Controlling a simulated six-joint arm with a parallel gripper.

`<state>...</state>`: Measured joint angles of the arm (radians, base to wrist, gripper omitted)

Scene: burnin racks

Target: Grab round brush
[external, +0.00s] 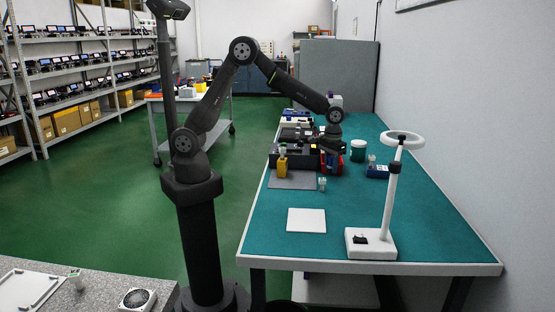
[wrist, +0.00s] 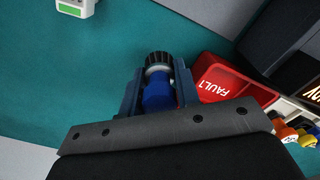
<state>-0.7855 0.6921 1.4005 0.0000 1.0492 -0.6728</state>
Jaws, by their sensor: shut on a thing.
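The round brush (wrist: 157,66) shows in the wrist view with dark bristles, a pale collar and a blue handle (wrist: 158,93). My gripper (wrist: 157,88) is shut on the blue handle, with one finger on each side. The bristle end points away from my gripper, over the green table top. The lower handle is hidden by my gripper's body. In the external view my gripper (external: 334,148) is over the table beside the red bin; the brush is too small to make out there.
A red bin marked FAULT (wrist: 230,80) stands close right of my gripper. A white object with a green patch (wrist: 73,8) is at the top left. A ring lamp (external: 390,190) stands at the table's front right.

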